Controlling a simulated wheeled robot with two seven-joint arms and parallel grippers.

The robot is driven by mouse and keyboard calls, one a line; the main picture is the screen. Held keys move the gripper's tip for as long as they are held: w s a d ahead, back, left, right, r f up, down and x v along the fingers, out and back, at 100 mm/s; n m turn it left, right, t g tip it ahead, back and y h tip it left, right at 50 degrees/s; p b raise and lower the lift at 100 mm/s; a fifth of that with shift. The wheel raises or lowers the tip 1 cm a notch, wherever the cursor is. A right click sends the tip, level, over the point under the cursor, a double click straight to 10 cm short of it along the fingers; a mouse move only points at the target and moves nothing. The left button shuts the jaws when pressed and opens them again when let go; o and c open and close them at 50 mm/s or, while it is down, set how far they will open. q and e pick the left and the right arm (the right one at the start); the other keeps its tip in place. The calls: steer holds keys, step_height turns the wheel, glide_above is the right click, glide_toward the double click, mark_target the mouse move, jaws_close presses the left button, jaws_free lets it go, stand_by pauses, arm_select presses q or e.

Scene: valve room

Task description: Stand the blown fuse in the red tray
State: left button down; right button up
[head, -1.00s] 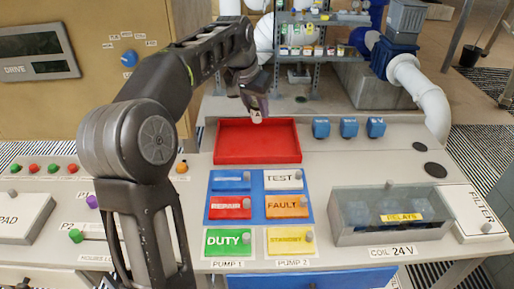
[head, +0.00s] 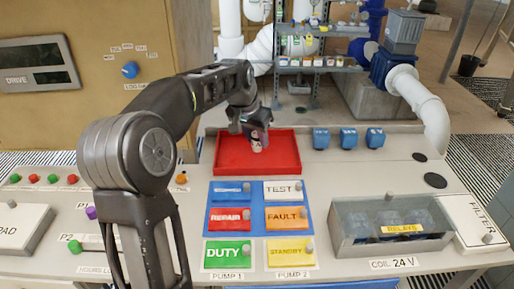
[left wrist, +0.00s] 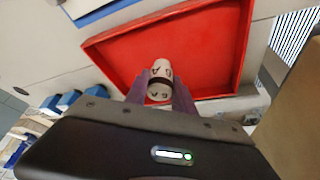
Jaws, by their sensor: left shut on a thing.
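The red tray (head: 226,166) lies on the bench top at the middle back and looks empty inside. My left gripper (head: 257,139) is over the tray's right half. It is shut on a pale cylindrical fuse (head: 257,146) with a dark band. In the left wrist view the fuse (left wrist: 161,76) sits between the purple fingers, with the red tray (left wrist: 205,45) behind it. The fuse looks roughly upright in the head view. I cannot tell whether its lower end touches the tray floor. My right gripper is in neither view.
A clear relay box (head: 390,235) is at the right front. A shelf rack (head: 315,62) rises behind.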

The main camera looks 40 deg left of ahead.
mark_target(257, 148)
arm_select(q)
steer(key=shift+f, duration=1.8)
steer(key=shift+f, duration=0.2)
steer(key=c, duration=1.1)
jaws_free()
steer(key=shift+o, duration=0.2)
steer(key=shift+r, duration=0.2)
steer(key=v, duration=1.2)
